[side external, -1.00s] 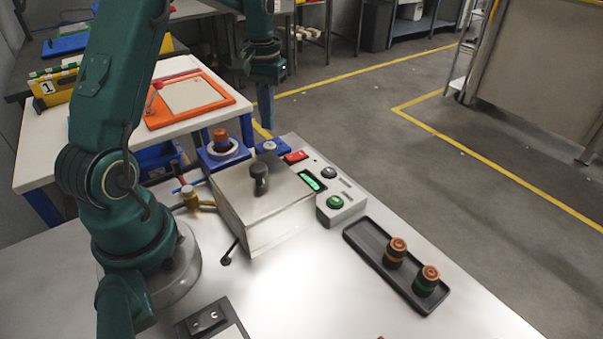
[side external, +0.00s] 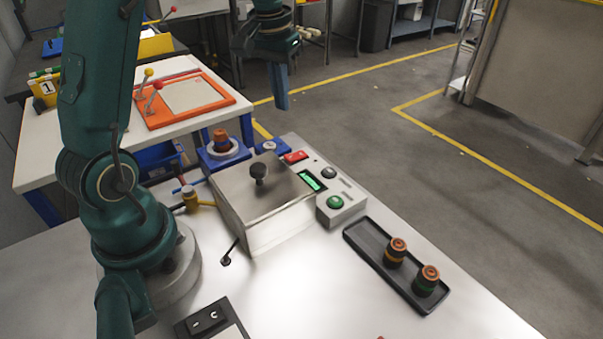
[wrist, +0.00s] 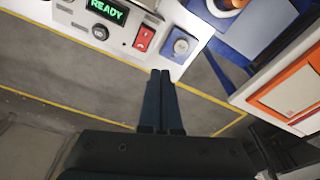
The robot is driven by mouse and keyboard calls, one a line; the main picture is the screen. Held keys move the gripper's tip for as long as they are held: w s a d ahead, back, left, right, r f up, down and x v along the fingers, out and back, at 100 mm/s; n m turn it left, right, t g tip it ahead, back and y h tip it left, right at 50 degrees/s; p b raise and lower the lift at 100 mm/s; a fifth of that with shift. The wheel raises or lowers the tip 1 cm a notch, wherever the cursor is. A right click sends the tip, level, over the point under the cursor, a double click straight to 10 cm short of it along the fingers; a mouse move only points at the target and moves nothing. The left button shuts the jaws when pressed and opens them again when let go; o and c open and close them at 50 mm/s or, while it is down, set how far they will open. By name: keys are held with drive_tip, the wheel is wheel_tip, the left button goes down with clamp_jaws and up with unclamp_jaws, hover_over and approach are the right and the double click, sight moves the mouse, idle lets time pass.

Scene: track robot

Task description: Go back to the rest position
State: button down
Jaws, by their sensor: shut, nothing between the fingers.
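My gripper (side external: 280,88) is raised in the side view, above and beyond the far end of the white bench. Its fingers point down and are closed together with nothing between them. The wrist view shows the two dark fingers (wrist: 161,76) side by side, with the floor and the bench edge beneath them. The fingers touch nothing.
On the bench stand a metal box (side external: 262,205) with a black knob, a control panel (side external: 342,203) with a lit display reading READY (wrist: 107,10), and a dark tray (side external: 361,237) holding two copper-topped parts. An orange-framed board (side external: 222,93) lies on the side table. Open floor lies right.

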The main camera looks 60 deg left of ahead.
drive_tip(key=s+d+r+m+t, duration=0.3)
drive_tip(key=s+d+r, duration=0.4)
drive_tip(key=d, duration=0.3)
drive_tip(key=s+d+f, duration=0.2)
drive_tip(key=s, duration=0.2)
drive_tip(key=s+d+f+m+t, duration=0.1)
drive_tip(key=s+d+f, duration=0.1)
drive_tip(key=s, duration=0.2)
drive_tip(key=shift+d+f+m+h, duration=0.15)
drive_tip(key=shift+f+m+h, duration=0.15)
drive_tip(key=shift+f, duration=0.05)
drive_tip(key=shift+s, duration=0.1)
